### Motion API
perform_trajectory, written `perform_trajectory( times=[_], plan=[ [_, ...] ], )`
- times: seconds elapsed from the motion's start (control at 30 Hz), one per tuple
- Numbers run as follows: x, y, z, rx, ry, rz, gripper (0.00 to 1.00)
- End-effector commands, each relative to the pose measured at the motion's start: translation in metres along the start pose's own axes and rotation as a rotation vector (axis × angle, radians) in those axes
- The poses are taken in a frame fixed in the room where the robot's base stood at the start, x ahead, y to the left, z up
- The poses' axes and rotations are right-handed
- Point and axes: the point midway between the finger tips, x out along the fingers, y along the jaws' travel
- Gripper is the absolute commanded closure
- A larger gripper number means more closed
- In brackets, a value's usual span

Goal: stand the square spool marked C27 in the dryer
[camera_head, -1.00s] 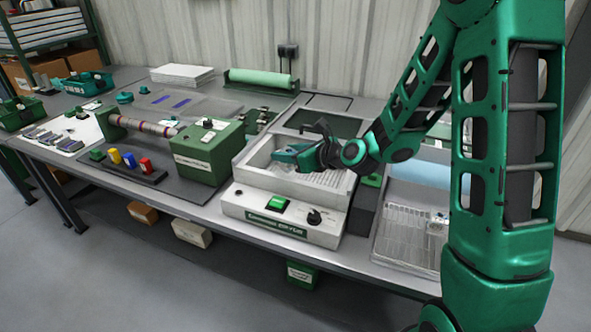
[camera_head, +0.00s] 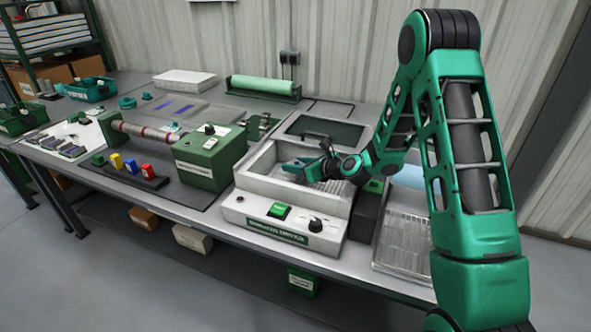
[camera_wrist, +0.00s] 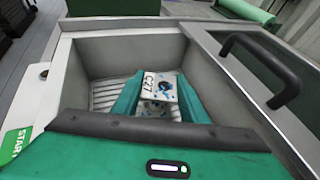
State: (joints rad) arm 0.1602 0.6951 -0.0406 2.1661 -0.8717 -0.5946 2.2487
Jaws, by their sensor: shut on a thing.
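The spool marked C27 (camera_wrist: 158,86) is whitish with blue and dark patches, its "C27" label facing the wrist camera. My gripper (camera_wrist: 160,104) is shut on it, one teal finger at each side. Spool and fingertips are inside the open dryer's basin, above its ribbed floor; I cannot tell whether the spool touches the floor. The dryer (camera_head: 285,209) is a light grey box with a green button and a black knob on its front. In the head view my gripper (camera_head: 296,168) reaches into the basin from the right, and the spool is not clearly visible.
The dryer's lid with its black handle (camera_wrist: 262,68) stands open behind the basin. A green box machine (camera_head: 205,160) is left of the dryer. A wire rack tray (camera_head: 403,235) is at the right. Basin walls surround my fingers closely.

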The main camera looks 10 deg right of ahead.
Motion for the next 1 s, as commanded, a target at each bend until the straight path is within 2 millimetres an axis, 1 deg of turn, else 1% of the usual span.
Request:
perform_trajectory(
  times=[0.03, 0.1, 0.37, 0.93, 0.97, 1.0],
  plan=[
    [0.003, 0.000, -0.006, 0.003, 0.000, 0.001, 0.89],
    [0.005, 0.000, -0.011, 0.001, 0.000, 0.000, 0.89],
    [0.005, 0.000, -0.011, 0.000, -0.001, 0.000, 0.89],
    [0.010, 0.002, -0.028, 0.003, 0.009, 0.002, 0.89],
    [0.011, 0.003, -0.029, 0.004, 0.011, 0.002, 0.54],
    [0.011, 0.003, -0.030, 0.004, 0.012, 0.003, 0.44]
  ],
)
